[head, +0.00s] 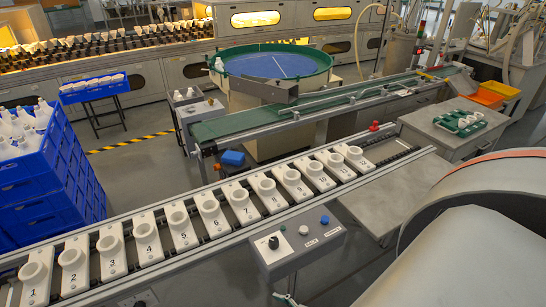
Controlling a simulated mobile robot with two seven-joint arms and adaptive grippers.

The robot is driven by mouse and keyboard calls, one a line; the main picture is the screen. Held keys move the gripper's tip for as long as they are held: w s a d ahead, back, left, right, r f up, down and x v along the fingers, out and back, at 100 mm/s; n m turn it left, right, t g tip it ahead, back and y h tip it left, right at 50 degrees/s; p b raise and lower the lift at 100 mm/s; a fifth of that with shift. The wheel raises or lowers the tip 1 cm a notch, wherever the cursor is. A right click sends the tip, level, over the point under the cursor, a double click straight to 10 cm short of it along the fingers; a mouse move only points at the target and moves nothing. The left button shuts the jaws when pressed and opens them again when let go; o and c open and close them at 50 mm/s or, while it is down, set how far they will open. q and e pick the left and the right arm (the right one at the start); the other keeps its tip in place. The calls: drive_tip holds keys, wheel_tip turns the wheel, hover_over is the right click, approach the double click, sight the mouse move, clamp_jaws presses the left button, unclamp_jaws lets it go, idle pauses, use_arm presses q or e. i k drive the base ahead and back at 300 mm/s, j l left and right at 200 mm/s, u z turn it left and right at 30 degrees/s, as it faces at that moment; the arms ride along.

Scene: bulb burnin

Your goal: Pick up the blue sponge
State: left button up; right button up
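I cannot pick out a blue sponge for certain. A small blue block (233,158) shows at the near end of the green belt conveyor, and I cannot tell whether it is a sponge or a part of the conveyor. Neither gripper is in view. A large grey rounded body with a reddish band, likely part of my own arm, fills the lower right and hides what lies behind it.
A rail with numbered white sockets (210,209) crosses the front, with a control box (293,245) before it. Blue crates (38,190) stand left. A grey table (452,136) with a green tray (441,121) and orange bins (497,89) are right.

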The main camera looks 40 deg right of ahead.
sight(232, 158)
drive_tip(key=l+z, duration=0.15)
drive_tip(key=z, duration=0.25)
drive_tip(key=l+z, duration=0.15)
drive_tip(key=z, duration=0.25)
drive_tip(key=i, duration=0.45)
drive_tip(key=k+l+u, duration=0.45)
drive_tip(key=i+l, duration=0.1)
drive_tip(key=l, duration=0.05)
